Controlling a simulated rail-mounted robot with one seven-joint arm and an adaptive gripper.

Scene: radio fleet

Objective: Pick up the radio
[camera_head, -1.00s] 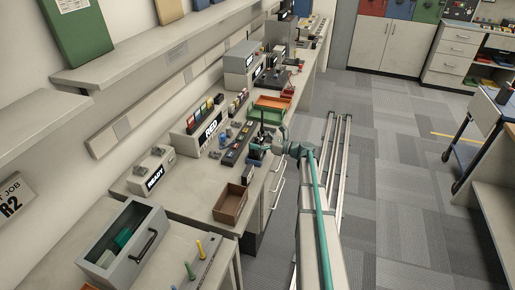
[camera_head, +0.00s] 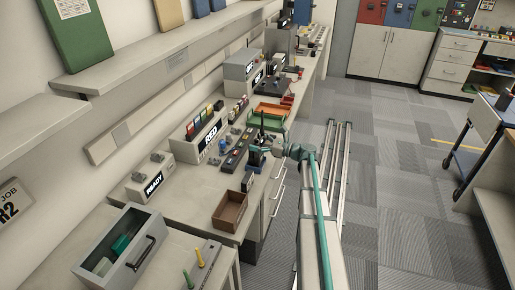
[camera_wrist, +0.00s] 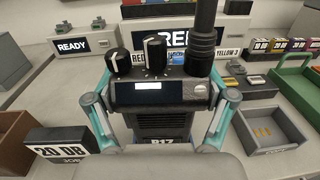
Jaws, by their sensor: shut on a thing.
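The black radio (camera_wrist: 160,97), with two knobs, a thick antenna, a small display and a partly hidden label at its bottom edge, stands in the middle of the wrist view. My gripper (camera_wrist: 161,112) is shut on it, with one teal-and-grey finger against each side. In the head view the dark radio (camera_head: 261,136) shows small at my gripper (camera_head: 268,149), by the bench's front edge. Its lower part is hidden in the wrist view, so I cannot tell whether it touches the bench.
A grey tray (camera_wrist: 272,132) lies close on the right, with a green tray (camera_wrist: 300,96) behind it. A "20 DB" sign block (camera_wrist: 62,147) and a brown bin (camera_head: 245,211) are on the left.

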